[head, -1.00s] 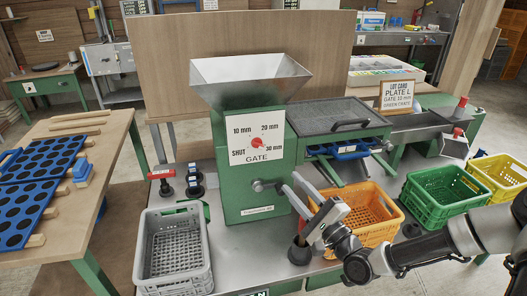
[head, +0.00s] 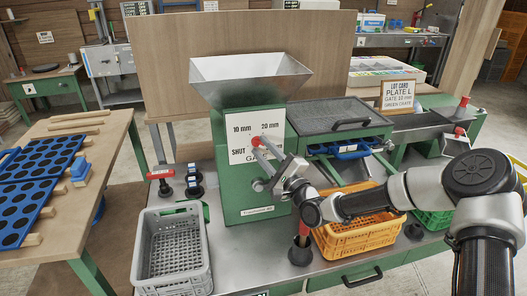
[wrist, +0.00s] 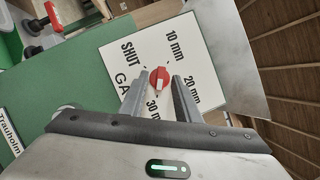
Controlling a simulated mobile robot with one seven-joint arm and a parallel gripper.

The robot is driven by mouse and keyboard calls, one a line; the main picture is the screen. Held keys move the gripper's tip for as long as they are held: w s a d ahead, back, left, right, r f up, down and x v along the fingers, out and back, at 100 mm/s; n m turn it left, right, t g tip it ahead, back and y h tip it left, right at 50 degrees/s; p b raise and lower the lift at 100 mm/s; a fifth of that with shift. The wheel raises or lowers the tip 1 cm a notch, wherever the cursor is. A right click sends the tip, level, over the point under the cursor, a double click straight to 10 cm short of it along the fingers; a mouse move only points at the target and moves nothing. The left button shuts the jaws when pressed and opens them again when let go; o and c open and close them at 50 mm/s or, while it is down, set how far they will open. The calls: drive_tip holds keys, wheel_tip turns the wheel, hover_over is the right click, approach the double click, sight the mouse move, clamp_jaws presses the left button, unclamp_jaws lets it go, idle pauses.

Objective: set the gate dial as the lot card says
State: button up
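The lot card (head: 396,95) at the back right reads PLATE L, GATE 10 mm, GREEN CRATE. The white gate dial plate (head: 238,129) on the green hopper machine carries 10 mm, 20 mm, 30 mm and SHUT. The red gate dial (wrist: 159,78) sits at its middle in the wrist view; I cannot tell surely which mark it points at. My gripper (head: 256,146) is in front of the plate, its fingers hiding most of the dial in the head view. In the wrist view my gripper (wrist: 160,80) is open, with one finger on each side of the dial; contact is unclear.
A steel hopper (head: 247,78) tops the machine. A grey crate (head: 147,248) stands at the front left, an orange crate (head: 360,240) at the front right. The green crate (head: 434,219) is partly behind my arm. A red-handled stamp (head: 301,250) stands below my gripper.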

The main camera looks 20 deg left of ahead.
clamp_jaws()
